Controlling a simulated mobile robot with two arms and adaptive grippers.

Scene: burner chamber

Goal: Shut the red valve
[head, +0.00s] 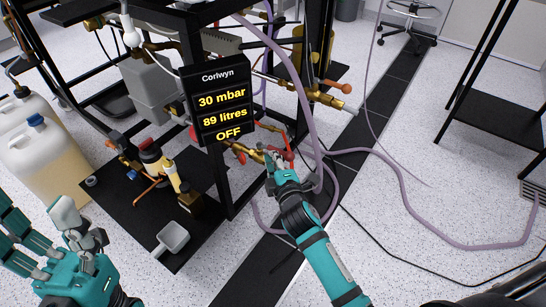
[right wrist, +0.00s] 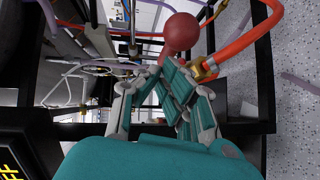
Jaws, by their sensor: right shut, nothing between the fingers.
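The red valve (head: 287,152) shows in the head view as a thin red handle by brass fittings, right of the display. My right gripper (head: 273,160) is right at it, partly covering it. In the right wrist view a red ball knob (right wrist: 182,31) stands just beyond the tips of my right gripper (right wrist: 168,68). Its teal fingers are closed together with nothing between them. I cannot tell whether they touch the knob. My left gripper (head: 55,228) is at the lower left of the head view, fingers spread and empty, far from the valve.
A display (head: 221,101) reads "30 mbar", "89 litres", "OFF". An orange-red curved tube (right wrist: 257,42) with a brass fitting (right wrist: 204,71) lies close right of my right fingers. Purple hoses (head: 405,190) cross the floor. Black frame posts stand around the valve. Jugs (head: 45,160) stand left.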

